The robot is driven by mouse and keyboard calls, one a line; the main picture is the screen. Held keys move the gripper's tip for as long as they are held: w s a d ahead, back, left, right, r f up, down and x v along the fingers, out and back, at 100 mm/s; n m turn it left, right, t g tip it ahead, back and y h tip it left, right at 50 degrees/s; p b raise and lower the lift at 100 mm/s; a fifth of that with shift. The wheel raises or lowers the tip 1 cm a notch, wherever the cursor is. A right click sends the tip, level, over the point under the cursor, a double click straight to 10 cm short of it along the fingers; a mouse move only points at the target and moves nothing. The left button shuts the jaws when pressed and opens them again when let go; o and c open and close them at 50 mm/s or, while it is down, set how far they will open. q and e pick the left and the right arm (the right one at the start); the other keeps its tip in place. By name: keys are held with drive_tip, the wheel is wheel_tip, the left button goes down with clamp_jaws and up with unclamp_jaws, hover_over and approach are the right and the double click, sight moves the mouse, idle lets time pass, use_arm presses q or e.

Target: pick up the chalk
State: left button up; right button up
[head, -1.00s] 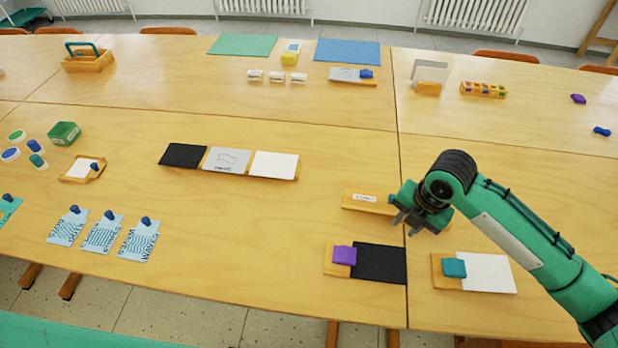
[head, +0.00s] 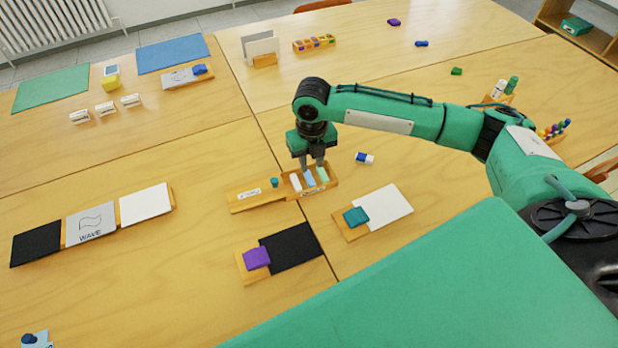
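A small wooden tray (head: 334,187) holds white chalk (head: 296,183), blue chalk (head: 309,178) and green chalk (head: 322,175), lying side by side. My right gripper (head: 312,165) points down just above the tray, over the back ends of the chalk. Its two fingers are apart with a gap between them, and nothing shows held. I cannot tell whether the fingertips touch the blue chalk. My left gripper is not in view.
A labelled wooden block (head: 245,196) with a teal knob adjoins the tray's left side. A blue-and-white eraser (head: 365,158) lies to the right. A white board with a teal block (head: 355,216) and a black board with a purple block (head: 257,258) lie in front.

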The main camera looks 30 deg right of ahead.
sight(309, 177)
drive_tip(key=shift+w+a+f+p, duration=0.1)
drive_tip(key=shift+w+f+p, duration=0.1)
drive_tip(key=shift+f, duration=1.4)
drive_tip(key=shift+w+f+p, duration=0.1)
drive_tip(key=shift+w+f, duration=0.1)
drive_tip(key=shift+f, duration=1.35)
drive_tip(key=shift+c, duration=0.2)
clamp_jaws()
